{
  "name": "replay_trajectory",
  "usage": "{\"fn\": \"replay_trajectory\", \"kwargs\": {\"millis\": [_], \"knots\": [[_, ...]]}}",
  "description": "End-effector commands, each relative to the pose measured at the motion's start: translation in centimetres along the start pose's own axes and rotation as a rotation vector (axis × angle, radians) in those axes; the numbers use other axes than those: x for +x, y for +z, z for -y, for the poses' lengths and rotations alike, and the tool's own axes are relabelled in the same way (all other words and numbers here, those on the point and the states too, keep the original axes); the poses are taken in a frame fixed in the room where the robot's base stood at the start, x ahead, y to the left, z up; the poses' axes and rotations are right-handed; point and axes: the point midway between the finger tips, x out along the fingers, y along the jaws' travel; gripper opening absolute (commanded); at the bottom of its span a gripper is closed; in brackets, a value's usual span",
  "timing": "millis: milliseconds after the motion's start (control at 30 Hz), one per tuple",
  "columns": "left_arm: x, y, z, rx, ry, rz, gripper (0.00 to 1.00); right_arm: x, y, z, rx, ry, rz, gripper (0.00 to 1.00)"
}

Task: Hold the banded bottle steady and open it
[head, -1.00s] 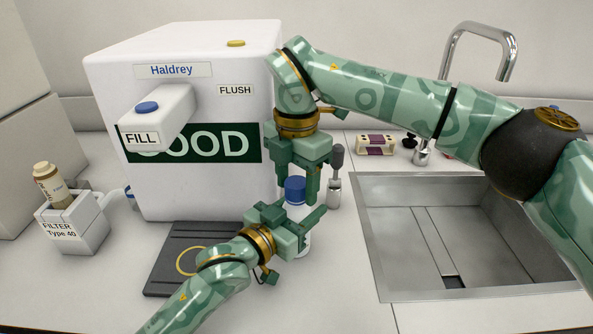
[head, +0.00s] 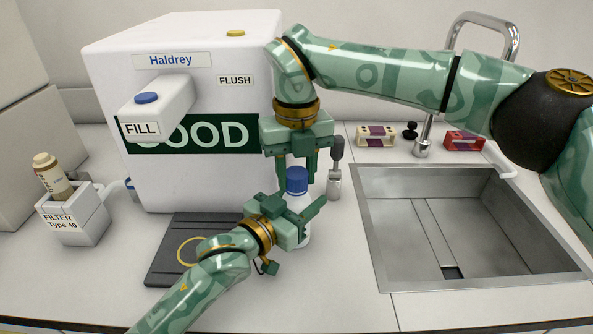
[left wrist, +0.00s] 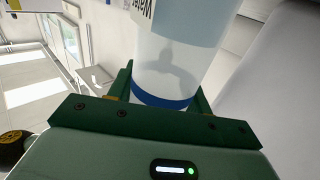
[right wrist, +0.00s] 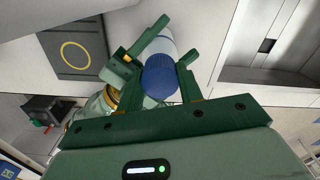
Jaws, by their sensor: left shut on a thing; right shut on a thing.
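The white bottle (head: 303,232) with a blue cap (head: 297,179) stands upright on the counter between my grippers. My left gripper (head: 306,213) is shut on the bottle's body from the side and hides much of it. The left wrist view shows the pale, see-through bottle (left wrist: 168,65) between the fingers, with part of a label and a blue strip (left wrist: 162,98). My right gripper (head: 293,172) points down from above and is shut on the cap. The right wrist view shows the cap (right wrist: 160,80) between its fingers.
A white Haldrey unit (head: 190,185) stands behind on the left, with a dark pad (head: 165,262) in front. A filter holder (head: 80,222) is far left. A grey-handled tool (head: 335,180) stands close behind the bottle. The sink (head: 365,255) is right; small racks (head: 377,134) lie behind it.

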Motion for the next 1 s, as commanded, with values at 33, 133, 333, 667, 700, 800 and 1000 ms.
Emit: {"fn": "replay_trajectory", "kwargs": {"millis": [33,133,333,667,700,800,1000], "knots": [[0.0,0.0,-0.1,0.0,0.001,-0.001,0.0,0.0,0.1,0.0,-0.047,-0.001,0.002,0.09],[0.0,0.0,-0.1,0.0,0.001,-0.001,0.0,0.0,0.1,0.0,-0.096,-0.001,0.002,0.09],[0.0,0.0,-0.1,0.0,0.001,-0.001,0.0,0.0,0.1,0.1,-0.097,-0.001,0.002,0.09],[0.0,0.0,0.0,0.0,0.001,-0.001,0.0,0.0,0.0,0.1,-0.095,0.0,0.001,0.58],[0.0,0.0,0.0,0.0,0.001,-0.001,0.0,0.0,0.0,0.1,-0.095,0.0,0.001,0.58],[0.0,0.0,0.0,0.0,0.001,-0.001,0.0,-0.4,0.1,0.0,-0.095,-0.001,0.002,0.58],[0.0,0.0,0.0,0.0,0.0,-0.001,0.0,-3.1,0.1,0.0,-0.094,-0.002,0.005,0.58]]}}
